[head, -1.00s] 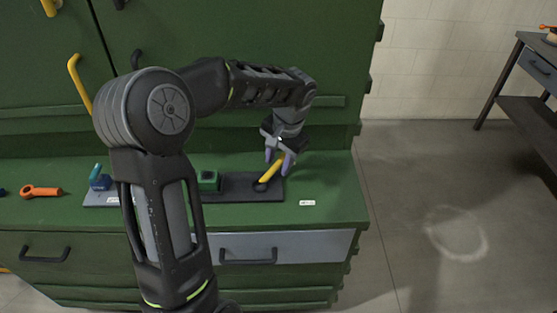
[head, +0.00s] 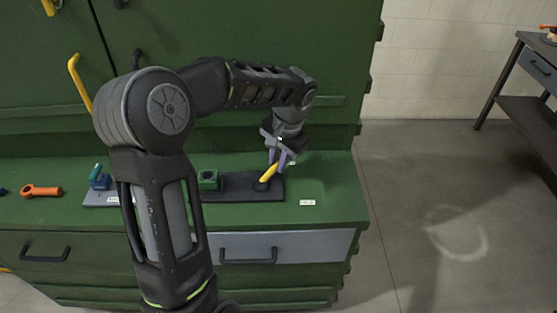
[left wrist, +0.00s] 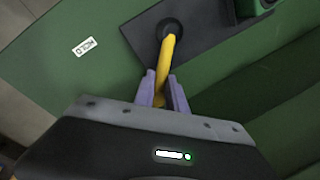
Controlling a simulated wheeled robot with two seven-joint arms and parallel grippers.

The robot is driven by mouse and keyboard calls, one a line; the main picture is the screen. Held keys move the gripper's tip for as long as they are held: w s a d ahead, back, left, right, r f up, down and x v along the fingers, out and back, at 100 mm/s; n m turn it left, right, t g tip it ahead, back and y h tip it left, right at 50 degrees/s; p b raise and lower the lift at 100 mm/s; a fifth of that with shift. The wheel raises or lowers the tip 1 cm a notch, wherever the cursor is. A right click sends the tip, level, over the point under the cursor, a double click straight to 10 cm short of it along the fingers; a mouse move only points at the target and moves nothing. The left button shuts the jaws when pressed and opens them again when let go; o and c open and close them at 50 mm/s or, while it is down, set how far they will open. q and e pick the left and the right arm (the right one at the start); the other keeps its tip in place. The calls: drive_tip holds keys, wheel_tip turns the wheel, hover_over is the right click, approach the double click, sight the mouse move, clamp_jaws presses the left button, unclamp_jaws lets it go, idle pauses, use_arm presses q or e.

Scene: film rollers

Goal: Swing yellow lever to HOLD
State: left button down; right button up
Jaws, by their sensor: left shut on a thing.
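The yellow lever (head: 268,173) stands out from a round black pivot on the dark base plate (head: 236,186), tilted up and to the right in the head view. My left gripper (head: 277,161) has its purple fingers closed on the lever's upper part. In the left wrist view the lever (left wrist: 165,62) runs from its pivot to between the fingers (left wrist: 161,92). The HOLD label (left wrist: 85,46) lies on the green bench beside the plate, and it also shows in the head view (head: 307,203). The lever is not over the label. My right gripper is not in view.
A green block with a round hole (head: 208,180) sits on the plate left of the lever. A blue-handled part (head: 99,179) and an orange tool (head: 41,191) lie farther left. The bench top (head: 335,190) is clear at the right. A green cabinet wall rises behind.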

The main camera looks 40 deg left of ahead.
use_arm(q)
drive_tip(key=shift+w+d+r+m, duration=0.1)
drive_tip(key=shift+d+r+m, duration=0.05)
drive_tip(key=shift+m, duration=0.15)
idle(0.8)
drive_tip(key=shift+s+d+m+t, duration=0.25)
drive_tip(key=shift+d+m, duration=0.4)
drive_tip(key=shift+m, duration=0.45)
drive_tip(key=d+m, duration=0.1)
drive_tip(key=s+m, duration=0.1)
drive_tip(key=m, duration=0.1)
drive_tip(key=shift+d+m+t, duration=0.3)
drive_tip(key=shift+d+t, duration=0.05)
drive_tip(key=shift+d, duration=0.05)
drive_tip(key=m, duration=0.1)
drive_tip(key=s+d+m+h+p, duration=0.1)
drive_tip(key=m, duration=0.1)
drive_tip(key=shift+s+d+r, duration=0.1)
drive_tip(key=shift+s, duration=0.2)
drive_tip(key=shift+s+d+m+t+p, duration=0.15)
drive_tip(key=shift+s+d+m+p, duration=0.15)
drive_tip(key=shift+m, duration=0.5)
drive_tip(key=shift+s+d+m+t+p, duration=0.15)
drive_tip(key=shift+s+m, duration=0.25)
drive_tip(key=shift+m, duration=0.4)
drive_tip(key=shift+a, duration=0.1)
drive_tip(key=c, duration=1.4)
unclamp_jaws()
drive_tip(key=shift+s+f, duration=0.1)
drive_tip(key=shift+f, duration=0.1)
